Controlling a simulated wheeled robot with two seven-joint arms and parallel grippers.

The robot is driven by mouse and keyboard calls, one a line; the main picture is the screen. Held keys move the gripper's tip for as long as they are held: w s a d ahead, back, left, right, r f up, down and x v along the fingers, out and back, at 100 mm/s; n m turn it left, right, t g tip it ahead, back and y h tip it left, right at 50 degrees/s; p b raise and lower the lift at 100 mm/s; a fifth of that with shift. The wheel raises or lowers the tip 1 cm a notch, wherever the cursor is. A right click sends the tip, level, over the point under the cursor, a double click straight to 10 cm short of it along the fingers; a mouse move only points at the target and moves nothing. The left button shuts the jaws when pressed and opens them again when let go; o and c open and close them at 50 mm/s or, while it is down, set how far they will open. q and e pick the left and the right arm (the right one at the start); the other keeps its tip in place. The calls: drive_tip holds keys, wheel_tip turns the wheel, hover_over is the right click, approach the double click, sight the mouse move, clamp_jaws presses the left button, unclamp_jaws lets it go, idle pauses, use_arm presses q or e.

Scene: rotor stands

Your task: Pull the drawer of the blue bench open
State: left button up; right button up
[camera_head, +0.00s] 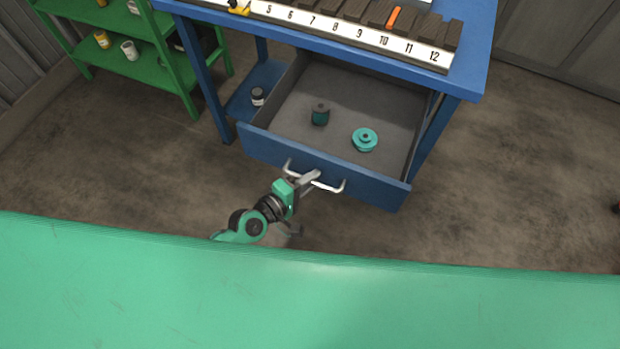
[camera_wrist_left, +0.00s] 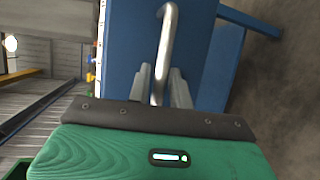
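The blue bench (camera_head: 470,75) stands at the top middle of the head view. Its drawer (camera_head: 260,146) is pulled well out, with its grey inside showing. A silver bar handle (camera_head: 331,187) is on the drawer front. A dark teal cylinder (camera_head: 320,115) and a teal flanged round part (camera_head: 364,139) are in the drawer. My right gripper is not in view.
A numbered rack (camera_head: 345,35) with dark slots and an orange piece (camera_head: 393,17) is on the bench top. A green shelf (camera_head: 150,60) with small jars stands at left. A dark jar (camera_head: 258,96) sits on the bench's lower shelf. The floor before the drawer is clear.

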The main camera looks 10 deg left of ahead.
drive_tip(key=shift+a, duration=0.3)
